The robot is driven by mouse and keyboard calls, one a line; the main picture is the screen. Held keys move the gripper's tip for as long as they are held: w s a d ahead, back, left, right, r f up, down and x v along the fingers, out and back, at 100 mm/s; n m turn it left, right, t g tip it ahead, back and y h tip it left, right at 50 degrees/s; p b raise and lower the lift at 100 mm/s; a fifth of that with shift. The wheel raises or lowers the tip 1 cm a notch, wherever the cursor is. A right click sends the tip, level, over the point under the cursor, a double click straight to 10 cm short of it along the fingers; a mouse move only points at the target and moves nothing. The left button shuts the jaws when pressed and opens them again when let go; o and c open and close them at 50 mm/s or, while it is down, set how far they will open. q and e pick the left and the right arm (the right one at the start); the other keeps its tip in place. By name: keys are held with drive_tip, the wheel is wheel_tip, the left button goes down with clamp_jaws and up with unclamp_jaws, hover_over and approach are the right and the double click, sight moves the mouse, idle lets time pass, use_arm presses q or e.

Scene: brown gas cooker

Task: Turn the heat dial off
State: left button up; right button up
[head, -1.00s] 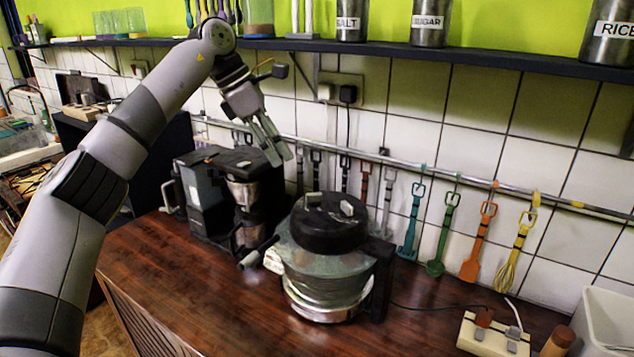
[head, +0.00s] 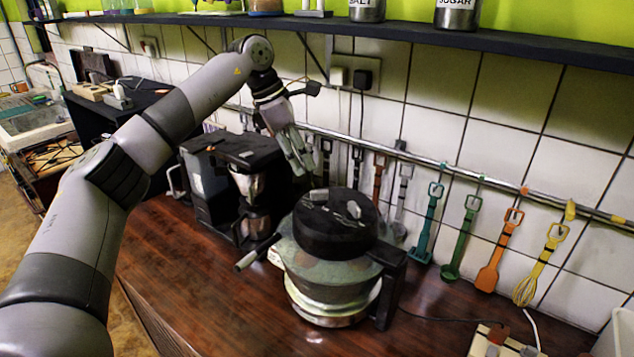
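No gas cooker or heat dial can be made out in the head view. My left gripper (head: 303,163) hangs with its fingers pointing down, in front of the tiled wall. In the picture it is beside the upper right of a dark coffee machine (head: 206,190) and above left of a round appliance with a black lid (head: 335,222). I see nothing held in it. Its fingers lie close together from this angle, so how far apart they are is unclear. My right gripper is out of view.
The brown wooden counter (head: 180,262) is bare at its front left. Several coloured utensils, including an orange spatula (head: 494,262), hang from a wall rail. A dark shelf (head: 400,30) runs above. A switch box (head: 497,342) lies at the lower right.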

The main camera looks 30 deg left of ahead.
sight(319, 191)
use_arm(q)
drive_tip(key=p+x, duration=0.2)
drive_tip(key=x, duration=0.5)
drive_tip(key=shift+w+d+f, duration=0.15)
drive_tip(key=shift+f, duration=0.1)
drive_tip(key=shift+w+d+f+p, duration=0.15)
drive_tip(key=shift+f+p, duration=0.15)
drive_tip(key=shift+f, duration=0.25)
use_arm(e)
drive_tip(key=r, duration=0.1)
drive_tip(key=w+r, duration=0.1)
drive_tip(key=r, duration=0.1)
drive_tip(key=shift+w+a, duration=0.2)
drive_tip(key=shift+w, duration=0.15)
use_arm(q)
drive_tip(key=shift+c, duration=0.5)
clamp_jaws()
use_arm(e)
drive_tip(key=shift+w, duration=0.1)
